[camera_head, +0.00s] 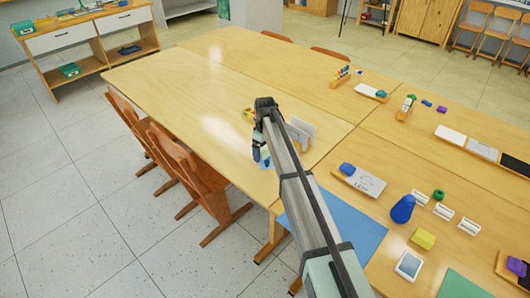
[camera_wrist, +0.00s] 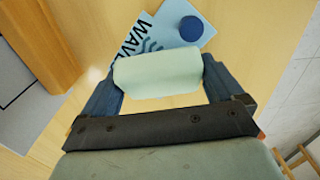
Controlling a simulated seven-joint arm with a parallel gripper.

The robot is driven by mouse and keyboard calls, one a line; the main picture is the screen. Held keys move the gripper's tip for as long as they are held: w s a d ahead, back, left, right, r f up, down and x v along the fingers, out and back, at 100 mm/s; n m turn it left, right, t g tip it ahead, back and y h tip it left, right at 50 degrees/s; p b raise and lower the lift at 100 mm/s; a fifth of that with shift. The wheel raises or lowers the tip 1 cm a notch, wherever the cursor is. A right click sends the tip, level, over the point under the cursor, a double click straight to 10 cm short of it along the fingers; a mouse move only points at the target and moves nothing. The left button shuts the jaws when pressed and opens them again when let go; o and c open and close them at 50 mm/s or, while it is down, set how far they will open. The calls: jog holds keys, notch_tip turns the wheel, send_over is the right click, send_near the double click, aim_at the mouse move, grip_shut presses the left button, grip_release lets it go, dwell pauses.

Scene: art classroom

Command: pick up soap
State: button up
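The soap, a pale green rounded bar (camera_wrist: 158,73), lies between the two dark blue fingers of my gripper (camera_wrist: 160,78) in the wrist view. Both fingers meet its ends with no clear gap, so the gripper looks shut on it. The bar covers part of a light blue card (camera_wrist: 168,30) marked "WAVE" with a dark blue round piece (camera_wrist: 191,28) on it. I cannot tell whether the bar is lifted off the surface. In the head view my gripper (camera_head: 261,156) points down near the long table's front edge, and the soap is hidden there.
Upright white cards in a holder (camera_head: 301,132) stand just right of my gripper. The long wooden table (camera_head: 200,85) is mostly clear to the back left. Wooden chairs (camera_head: 180,165) line its left side.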

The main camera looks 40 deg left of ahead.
aim_at(266, 148)
jog(key=c, duration=0.6)
notch_tip(266, 148, up, 9)
jog(key=shift+w+d+r, duration=0.1)
jog(key=shift+d+r, duration=0.05)
jog(key=shift+r, duration=0.2)
jog(key=d+r+y, duration=0.1)
jog(key=d+y, duration=0.2)
jog(key=d, duration=0.2)
jog(key=shift+a+r+y, duration=0.6)
jog(key=shift+a+y, duration=0.6)
jog(key=shift+a, duration=0.8)
jog(key=shift+m, duration=0.3)
jog(key=shift+f, duration=4.6)
